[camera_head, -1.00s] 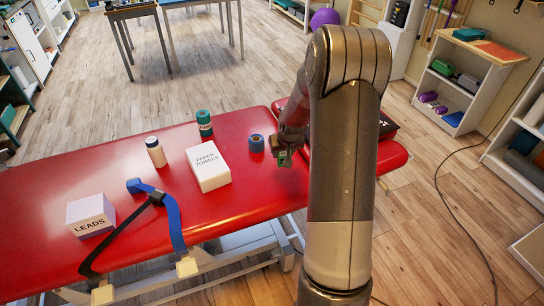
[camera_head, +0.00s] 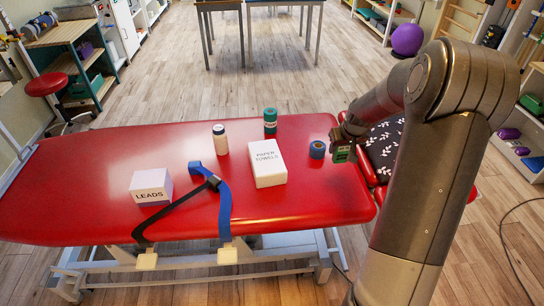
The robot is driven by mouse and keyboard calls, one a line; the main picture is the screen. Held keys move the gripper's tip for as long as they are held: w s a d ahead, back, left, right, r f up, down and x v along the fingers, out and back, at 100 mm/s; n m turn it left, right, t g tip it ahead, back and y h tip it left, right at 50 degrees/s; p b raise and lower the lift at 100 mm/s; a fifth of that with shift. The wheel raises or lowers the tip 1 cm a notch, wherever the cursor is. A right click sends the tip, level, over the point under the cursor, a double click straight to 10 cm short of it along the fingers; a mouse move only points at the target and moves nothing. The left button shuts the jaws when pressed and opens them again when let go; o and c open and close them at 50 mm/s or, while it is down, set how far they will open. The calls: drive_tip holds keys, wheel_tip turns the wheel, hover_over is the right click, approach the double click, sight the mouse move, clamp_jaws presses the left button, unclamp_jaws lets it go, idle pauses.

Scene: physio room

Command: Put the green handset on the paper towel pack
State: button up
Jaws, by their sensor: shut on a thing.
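The green handset (camera_head: 342,155) is in my gripper (camera_head: 343,148), at the right end of the red couch, to the right of the blue tape roll. My gripper is shut on it and hides part of it. The handset appears held above the couch top. The paper towel pack (camera_head: 268,164) is a white box lettered "PAPER TOWELS", lying on the couch to the left of my gripper. Its top is bare.
On the red couch (camera_head: 95,190) are a blue tape roll (camera_head: 317,149), a green-topped container (camera_head: 270,121), a white bottle (camera_head: 220,140), a LEADS box (camera_head: 151,187) and a blue and black strap (camera_head: 226,207). A dark patterned cushion (camera_head: 385,145) lies at the right end.

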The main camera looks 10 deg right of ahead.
drive_tip(key=w+a+r+n+y, duration=0.1)
drive_tip(key=w+a+r+n, duration=0.1)
drive_tip(key=w+a, duration=0.35)
drive_tip(key=w+a+r+n+y, duration=0.1)
drive_tip(key=w+a+r+n, duration=0.15)
drive_tip(key=a, duration=0.65)
hover_over(265, 155)
drive_tip(key=shift+m, duration=0.35)
wheel_tip(265, 155, down, 7)
drive_tip(key=shift+f, duration=1.85)
drive_tip(key=shift+f, duration=0.1)
drive_tip(key=o, duration=1)
drive_tip(key=shift+f, duration=0.1)
drive_tip(key=shift+o, duration=0.2)
